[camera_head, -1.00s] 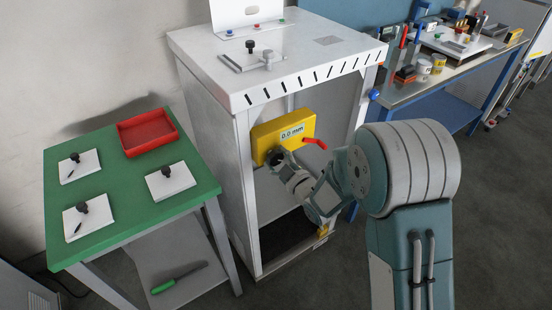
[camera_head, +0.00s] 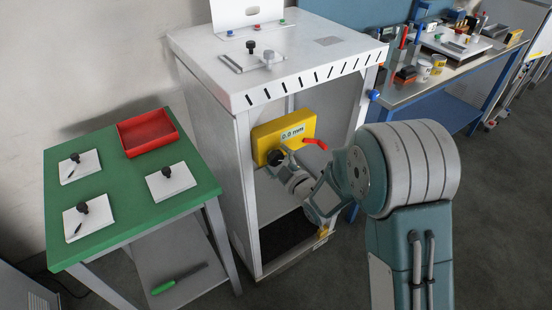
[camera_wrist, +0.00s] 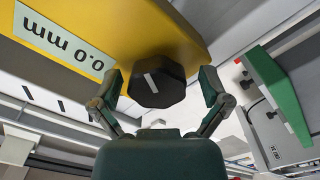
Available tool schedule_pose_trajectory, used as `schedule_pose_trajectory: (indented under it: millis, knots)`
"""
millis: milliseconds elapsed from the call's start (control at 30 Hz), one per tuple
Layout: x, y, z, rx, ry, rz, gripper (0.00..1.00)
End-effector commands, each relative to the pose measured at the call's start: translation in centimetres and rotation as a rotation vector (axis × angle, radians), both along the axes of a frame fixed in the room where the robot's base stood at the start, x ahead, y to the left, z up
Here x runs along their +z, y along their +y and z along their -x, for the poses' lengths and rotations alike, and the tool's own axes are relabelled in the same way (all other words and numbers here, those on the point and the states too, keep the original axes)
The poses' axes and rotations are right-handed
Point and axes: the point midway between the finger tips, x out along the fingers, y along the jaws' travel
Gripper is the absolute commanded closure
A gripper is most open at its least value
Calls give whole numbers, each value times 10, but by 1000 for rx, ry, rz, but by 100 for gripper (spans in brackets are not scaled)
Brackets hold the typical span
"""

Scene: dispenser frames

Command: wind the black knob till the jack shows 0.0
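The yellow jack (camera_head: 266,132) is mounted in the white cabinet's open front. Its display (camera_head: 293,131) reads 0.0 mm; the display also shows upside down in the wrist view (camera_wrist: 65,42). The black knob (camera_wrist: 157,80) has a white mark on its face and also shows on the jack's lower left in the head view (camera_head: 276,157). My gripper (camera_wrist: 162,88) is open, with one finger on each side of the knob and a visible gap on both sides. In the head view my gripper (camera_head: 284,162) partly covers the knob.
A red lever (camera_head: 316,143) sticks out right of the jack. The white cabinet (camera_head: 240,105) frames it closely. A green table (camera_head: 125,178) with a red tray (camera_head: 147,144) stands at the left. A cluttered workbench (camera_head: 395,92) is at the back right.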

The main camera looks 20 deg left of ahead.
Motion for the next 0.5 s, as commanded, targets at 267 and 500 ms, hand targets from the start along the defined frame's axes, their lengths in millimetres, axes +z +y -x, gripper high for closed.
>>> schedule_pose_trajectory:
  millis: [267, 500]
  knots:
    - [0, -2, -1, -2, 2, -1, 0]
    - [-1, -19, 13, -6, 4, 0, 0]
